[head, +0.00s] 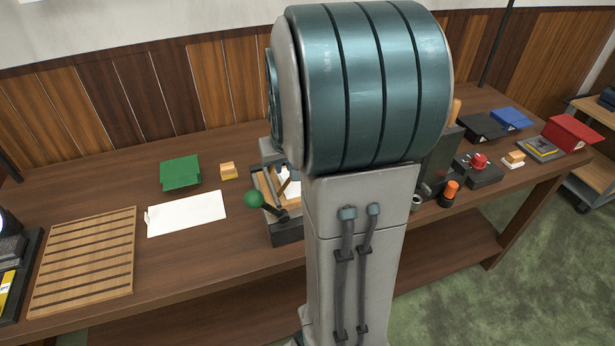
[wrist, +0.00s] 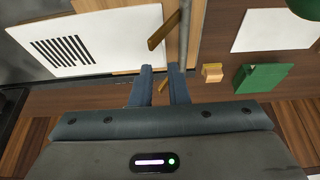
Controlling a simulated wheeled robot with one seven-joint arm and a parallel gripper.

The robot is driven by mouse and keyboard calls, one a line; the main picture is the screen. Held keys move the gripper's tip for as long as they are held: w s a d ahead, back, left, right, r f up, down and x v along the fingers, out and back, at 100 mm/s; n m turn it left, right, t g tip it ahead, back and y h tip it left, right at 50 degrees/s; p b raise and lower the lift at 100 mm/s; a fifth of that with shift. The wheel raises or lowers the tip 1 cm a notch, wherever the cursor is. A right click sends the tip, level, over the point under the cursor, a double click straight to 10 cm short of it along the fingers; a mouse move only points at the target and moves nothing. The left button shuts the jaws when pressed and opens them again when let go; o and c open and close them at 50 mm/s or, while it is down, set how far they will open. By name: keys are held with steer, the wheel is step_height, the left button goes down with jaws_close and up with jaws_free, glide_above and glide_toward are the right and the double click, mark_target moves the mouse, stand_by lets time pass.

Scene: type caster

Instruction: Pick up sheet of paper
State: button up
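A blank white sheet of paper (head: 186,214) lies flat on the table, left of the press-like machine; it also shows at the upper right of the wrist view (wrist: 275,30). A second white sheet with black printed bars (wrist: 100,35) lies at the upper left of the wrist view, on the machine; a white patch (head: 291,188) shows there in the head view. My gripper (wrist: 160,70) is over the machine, beside the printed sheet's edge. Its two fingers are apart with nothing visible held between them. My arm hides most of the gripper in the head view.
The machine (head: 287,231) has a green ball handle (head: 254,199). A green block (head: 181,173) and a small wooden block (head: 228,171) stand behind the blank sheet. A slatted wooden rack (head: 85,262) lies left. Several tools and a red box (head: 570,133) are right.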

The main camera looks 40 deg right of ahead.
mark_target(280, 177)
steer(key=shift+w+a+f, duration=0.15)
steer(key=shift+w+f, duration=0.05)
steer(key=shift+f, duration=0.2)
steer(key=shift+a+p+x, duration=0.15)
steer(key=shift+x, duration=1.1)
steer(key=shift+a+p+x, duration=0.1)
steer(key=shift+p+x, duration=0.05)
steer(key=shift+x, duration=1.05)
steer(key=shift+w+d, duration=0.15)
jaws_close()
steer(key=shift+r, duration=0.15)
